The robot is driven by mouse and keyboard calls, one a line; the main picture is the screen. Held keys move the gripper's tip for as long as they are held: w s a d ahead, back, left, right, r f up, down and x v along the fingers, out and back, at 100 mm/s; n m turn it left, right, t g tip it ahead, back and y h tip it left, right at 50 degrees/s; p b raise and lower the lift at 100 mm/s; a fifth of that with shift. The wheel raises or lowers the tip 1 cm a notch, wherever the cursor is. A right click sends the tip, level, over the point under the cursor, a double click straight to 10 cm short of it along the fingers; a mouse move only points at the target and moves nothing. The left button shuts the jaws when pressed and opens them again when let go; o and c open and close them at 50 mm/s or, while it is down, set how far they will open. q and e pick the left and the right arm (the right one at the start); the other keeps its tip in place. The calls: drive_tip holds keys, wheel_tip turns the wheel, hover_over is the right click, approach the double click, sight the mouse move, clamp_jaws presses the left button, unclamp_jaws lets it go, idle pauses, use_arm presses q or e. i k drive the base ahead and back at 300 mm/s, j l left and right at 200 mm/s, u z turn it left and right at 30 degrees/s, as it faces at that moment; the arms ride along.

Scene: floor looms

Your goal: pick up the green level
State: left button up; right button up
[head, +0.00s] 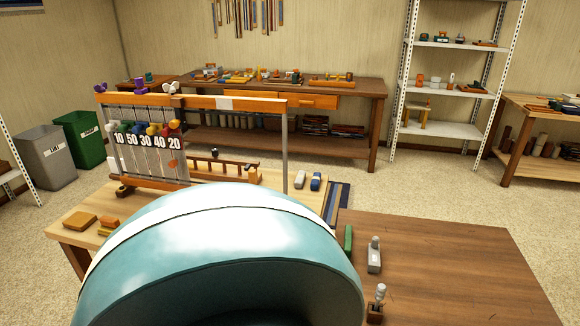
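A slim green bar (348,241), which looks like the green level, lies at the left edge of the dark brown tabletop (450,270) in the head view. Its long side runs away from me. Its near end sits close to the edge of a large teal rounded shape that fills the bottom centre, so I cannot tell whether part of the bar is hidden. Neither of my grippers shows in this view.
A grey block-like tool (374,255) stands just right of the green bar, and a small tool with a brown base (377,303) is nearer. A loom frame (220,103) stands on the lighter table at left. The brown tabletop's right side is clear.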

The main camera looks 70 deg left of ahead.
sight(348, 233)
drive_tip(key=u, duration=1.9)
